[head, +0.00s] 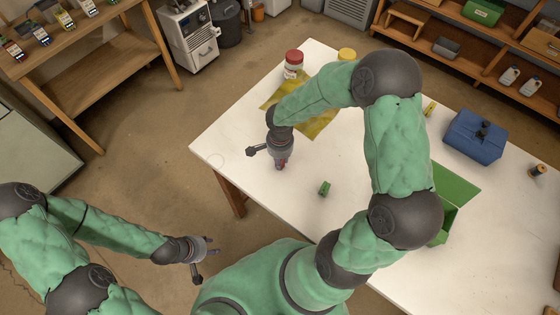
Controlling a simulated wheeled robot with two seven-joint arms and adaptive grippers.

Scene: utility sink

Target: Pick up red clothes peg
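My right gripper (281,165) points down at the left part of the white table, near its left edge. A small reddish patch shows at its fingertips, which may be the red clothes peg. It is too small and too covered to be sure, and I cannot tell whether the fingers are shut on it. No other red peg shows on the table. My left gripper (211,246) is off the table at the lower left, with its fingers apart and empty.
On the white table (228,135) are a green peg (324,187), a yellow peg (429,109), a yellow cloth (318,127), a red-lidded jar (293,65), a yellow-lidded jar (346,54), a blue box (474,137), a green box (455,190) and a spool (537,170). My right arm hides the table's middle.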

